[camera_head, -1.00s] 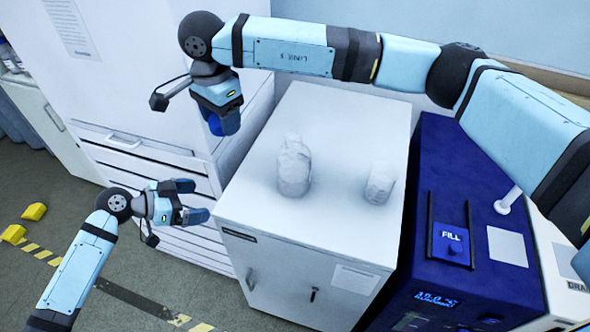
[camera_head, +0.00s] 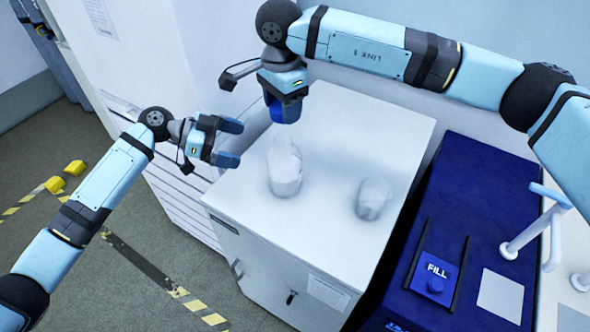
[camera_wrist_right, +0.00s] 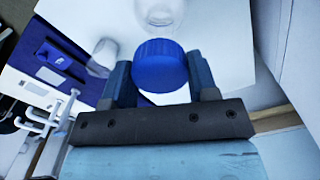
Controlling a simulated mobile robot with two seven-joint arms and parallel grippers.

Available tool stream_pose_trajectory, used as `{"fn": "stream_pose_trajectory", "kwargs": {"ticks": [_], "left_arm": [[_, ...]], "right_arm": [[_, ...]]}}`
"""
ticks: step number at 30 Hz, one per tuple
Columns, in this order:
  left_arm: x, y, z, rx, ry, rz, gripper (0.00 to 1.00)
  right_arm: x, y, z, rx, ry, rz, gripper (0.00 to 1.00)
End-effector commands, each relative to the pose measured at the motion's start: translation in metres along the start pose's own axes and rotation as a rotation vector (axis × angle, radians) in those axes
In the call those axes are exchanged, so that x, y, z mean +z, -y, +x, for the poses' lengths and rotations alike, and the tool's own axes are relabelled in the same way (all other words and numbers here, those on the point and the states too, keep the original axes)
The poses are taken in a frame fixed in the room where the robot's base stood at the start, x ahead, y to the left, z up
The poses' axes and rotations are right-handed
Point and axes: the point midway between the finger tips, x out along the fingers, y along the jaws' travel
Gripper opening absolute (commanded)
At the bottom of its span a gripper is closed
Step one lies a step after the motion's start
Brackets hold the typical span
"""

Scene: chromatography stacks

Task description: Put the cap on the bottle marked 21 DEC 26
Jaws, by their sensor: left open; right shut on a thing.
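My right gripper (camera_head: 285,108) is shut on the blue cap (camera_wrist_right: 160,66), which shows ridged between the fingers in the right wrist view. It points down, close above the neck of the left clear bottle (camera_head: 285,178). I cannot tell whether cap and neck touch. The left bottle stands upright on the white cabinet (camera_head: 320,235); part of it shows beyond the cap in the right wrist view (camera_wrist_right: 160,10). A second clear bottle (camera_head: 373,199) stands to its right. No date marking is readable on either. My left gripper (camera_head: 232,143) is open and empty, left of the left bottle.
A dark blue unit marked FILL (camera_head: 440,225) stands right of the cabinet, with a white handled fitting (camera_head: 525,238) beyond. A tall white cabinet (camera_head: 130,55) is behind on the left. The cabinet top's front is clear. Yellow blocks (camera_head: 65,177) lie on the floor.

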Motion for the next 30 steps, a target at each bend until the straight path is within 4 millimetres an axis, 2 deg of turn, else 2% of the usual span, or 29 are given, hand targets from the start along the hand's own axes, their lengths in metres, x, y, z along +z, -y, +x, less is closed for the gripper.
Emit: {"fn": "stream_pose_trajectory", "kwargs": {"ticks": [10,14,30], "left_arm": [[0.000,0.000,0.001,0.000,0.000,0.000,1.00],[0.000,0.000,0.008,0.001,-0.001,0.000,1.00],[0.000,0.000,0.100,0.001,-0.001,-0.001,1.00]], "right_arm": [[0.000,0.000,0.000,0.000,0.000,0.000,0.31],[0.000,0.000,0.000,0.000,0.000,0.000,0.31],[0.000,0.000,0.000,0.000,0.000,0.000,0.31]]}}
